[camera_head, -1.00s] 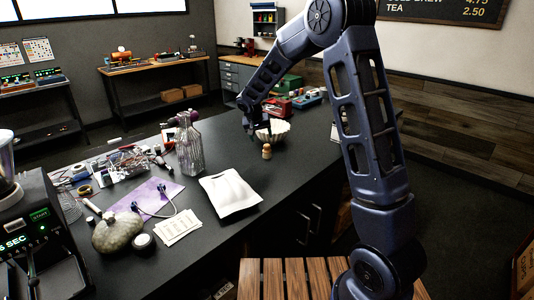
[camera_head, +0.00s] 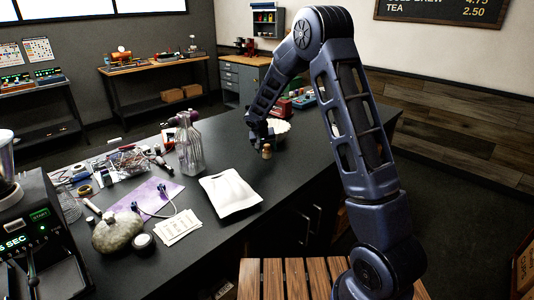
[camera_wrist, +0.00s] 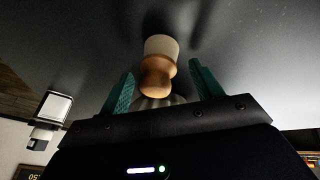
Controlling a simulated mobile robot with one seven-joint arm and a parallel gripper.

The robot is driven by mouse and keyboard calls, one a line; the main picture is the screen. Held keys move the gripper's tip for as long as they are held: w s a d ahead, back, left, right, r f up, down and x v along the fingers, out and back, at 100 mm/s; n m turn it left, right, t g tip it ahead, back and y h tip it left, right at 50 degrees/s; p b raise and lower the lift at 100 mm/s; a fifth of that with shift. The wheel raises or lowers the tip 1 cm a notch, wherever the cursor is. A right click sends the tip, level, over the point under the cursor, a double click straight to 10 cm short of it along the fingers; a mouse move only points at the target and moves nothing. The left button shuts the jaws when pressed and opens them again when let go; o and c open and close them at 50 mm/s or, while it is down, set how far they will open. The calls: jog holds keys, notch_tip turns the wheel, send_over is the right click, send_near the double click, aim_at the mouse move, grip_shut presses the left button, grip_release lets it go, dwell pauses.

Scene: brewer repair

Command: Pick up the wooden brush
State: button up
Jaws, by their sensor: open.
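The wooden brush (camera_head: 266,151) stands upright on the dark counter, in front of a white fluted bowl. My gripper (camera_head: 265,143) is low over the counter, right at the brush. In the wrist view, the brush (camera_wrist: 157,76) has a tan wooden body and a pale end. It shows in the gap between the two green fingers of my gripper (camera_wrist: 160,82). The fingers are apart, with space on both sides of the brush, and do not appear to touch it.
The white fluted bowl (camera_head: 282,130) is just behind the brush, partly hidden by my gripper. A clear bottle (camera_head: 190,150) stands to the left. A white tray (camera_head: 230,193) lies in front on the left. The counter right of the brush is clear.

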jog(key=c, duration=1.1)
jog(key=shift+r, duration=0.1)
